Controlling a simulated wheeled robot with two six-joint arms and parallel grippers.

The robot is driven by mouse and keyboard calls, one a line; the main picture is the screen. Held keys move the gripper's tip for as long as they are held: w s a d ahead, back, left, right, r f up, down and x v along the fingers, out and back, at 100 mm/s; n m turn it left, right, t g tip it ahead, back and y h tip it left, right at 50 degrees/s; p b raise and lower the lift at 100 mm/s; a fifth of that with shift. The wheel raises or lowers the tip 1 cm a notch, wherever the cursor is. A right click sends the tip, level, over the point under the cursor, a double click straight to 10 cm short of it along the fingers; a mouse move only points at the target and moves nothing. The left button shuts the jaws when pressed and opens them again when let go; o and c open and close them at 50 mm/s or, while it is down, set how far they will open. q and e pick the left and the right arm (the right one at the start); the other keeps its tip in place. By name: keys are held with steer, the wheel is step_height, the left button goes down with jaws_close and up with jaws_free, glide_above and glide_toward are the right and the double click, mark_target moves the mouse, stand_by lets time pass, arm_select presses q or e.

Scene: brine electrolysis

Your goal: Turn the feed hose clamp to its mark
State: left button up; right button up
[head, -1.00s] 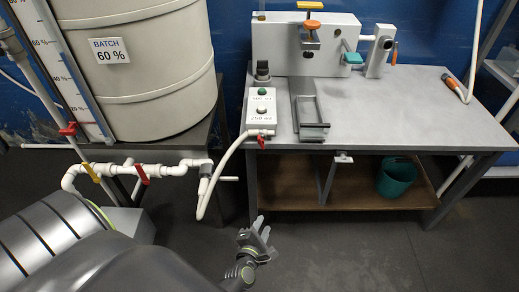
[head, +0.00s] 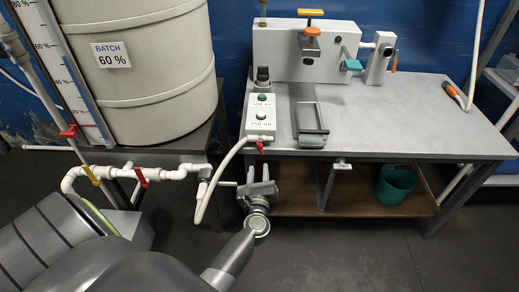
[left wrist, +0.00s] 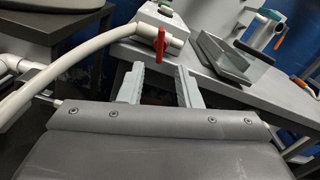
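A white hose (head: 215,177) curves up from the pipes to a white fitting under the front of the white box on the table. A small red lever (head: 260,147) sits on that fitting; I cannot tell for sure that it is the feed hose clamp. In the left wrist view, the red lever (left wrist: 160,42) stands upright on the fitting, beyond my fingertips. My left gripper (head: 258,180) is below the table's front edge, under the lever and apart from it. The left wrist view shows its two fingers (left wrist: 160,75) spread with nothing between them. My right gripper is not in view.
The white box (head: 261,110) has a green button. The table (head: 400,115) carries an apparatus with orange and teal handles. Pipes with a yellow (head: 91,175) and a red handle (head: 141,177) run before the tank (head: 160,70). A teal bucket (head: 395,183) stands on the lower shelf.

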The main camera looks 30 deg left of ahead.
mark_target(260, 151)
arm_select(q)
steer(key=x, duration=0.9)
steer(key=shift+w+b, duration=0.15)
steer(key=shift+b, duration=0.2)
jaws_close()
